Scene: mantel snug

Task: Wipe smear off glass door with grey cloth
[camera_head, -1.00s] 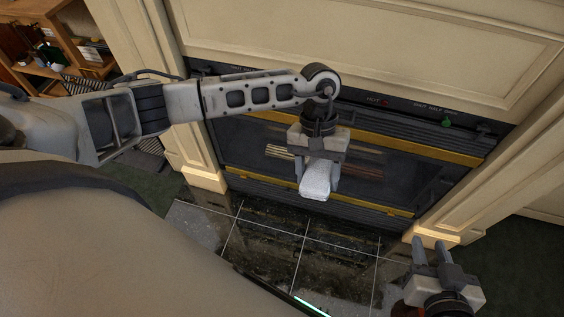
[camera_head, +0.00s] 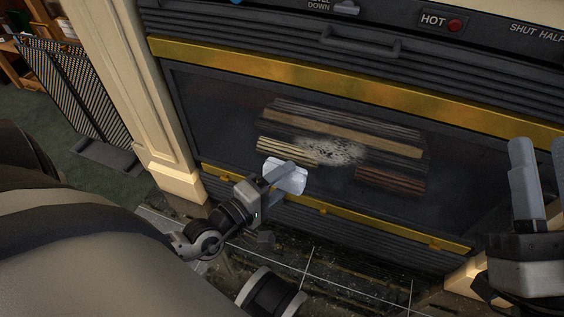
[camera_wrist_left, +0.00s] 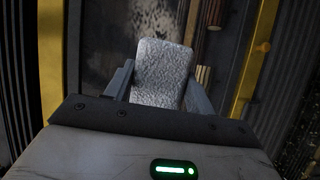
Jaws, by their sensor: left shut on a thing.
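The glass door (camera_head: 225,125) is a dark pane framed by brass bars. A pale, speckled smear (camera_head: 330,150) lies near its middle, over the log shapes seen through it. The smear also shows at the top of the left wrist view (camera_wrist_left: 157,16). My left gripper (camera_head: 280,181) is shut on the grey cloth (camera_head: 290,176), a light folded pad, just below and left of the smear. The cloth fills the jaws in the left wrist view (camera_wrist_left: 162,72). I cannot tell whether it touches the glass. My right gripper (camera_head: 547,150) is open and empty at the right edge.
A brass bar (camera_head: 340,88) and a handle (camera_head: 360,42) are above the pane. A red HOT light (camera_head: 455,25) is on the top panel. A cream pillar (camera_head: 130,100) stands at the left. Dark hearth tiles (camera_head: 330,275) lie below.

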